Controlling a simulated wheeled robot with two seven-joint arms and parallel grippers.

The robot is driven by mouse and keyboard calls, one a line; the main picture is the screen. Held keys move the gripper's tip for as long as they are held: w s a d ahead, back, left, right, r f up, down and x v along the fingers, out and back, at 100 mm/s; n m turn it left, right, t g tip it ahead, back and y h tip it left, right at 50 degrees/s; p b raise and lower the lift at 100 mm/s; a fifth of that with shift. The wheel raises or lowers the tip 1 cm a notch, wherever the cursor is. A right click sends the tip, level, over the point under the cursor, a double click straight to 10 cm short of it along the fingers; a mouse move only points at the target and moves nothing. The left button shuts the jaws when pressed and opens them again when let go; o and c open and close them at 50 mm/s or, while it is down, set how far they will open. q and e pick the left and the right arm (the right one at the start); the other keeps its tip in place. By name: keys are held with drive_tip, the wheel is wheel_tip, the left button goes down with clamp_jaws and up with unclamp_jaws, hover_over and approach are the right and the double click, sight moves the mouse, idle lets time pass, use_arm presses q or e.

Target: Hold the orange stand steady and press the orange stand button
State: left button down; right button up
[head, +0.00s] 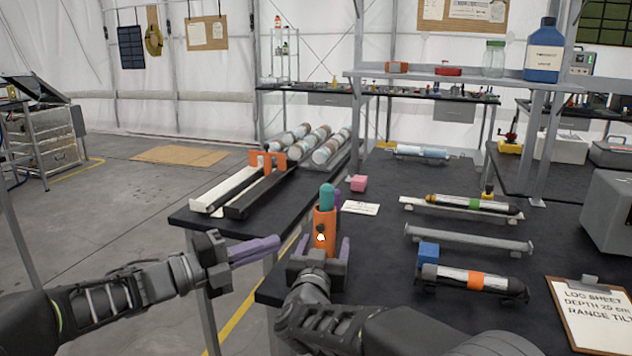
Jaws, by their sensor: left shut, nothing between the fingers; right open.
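The orange stand (324,216) is upright near the left edge of the dark table, with a rounded teal piece (327,196) rising out of its top. A small dark and pale spot on its front may be the button; it is too small to tell. My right gripper (322,246) is open in front of the stand, its purple fingers on either side of the stand's lower part. Whether they touch it I cannot tell. My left gripper (276,243) is shut and empty, left of the stand and apart from it. The stand's base is hidden behind my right gripper.
A pink block (358,183) and a white card (360,208) lie just behind the stand. Several tubes on supports (470,238) and a clipboard (592,312) lie to the right. A black and white rail rack (240,190) is at the back left.

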drive_tip(key=s, duration=0.4)
drive_tip(key=s+a, duration=0.1)
drive_tip(key=s, duration=0.3)
drive_tip(key=s+a, duration=0.1)
drive_tip(key=s, duration=0.2)
drive_tip(key=shift+s, duration=0.4)
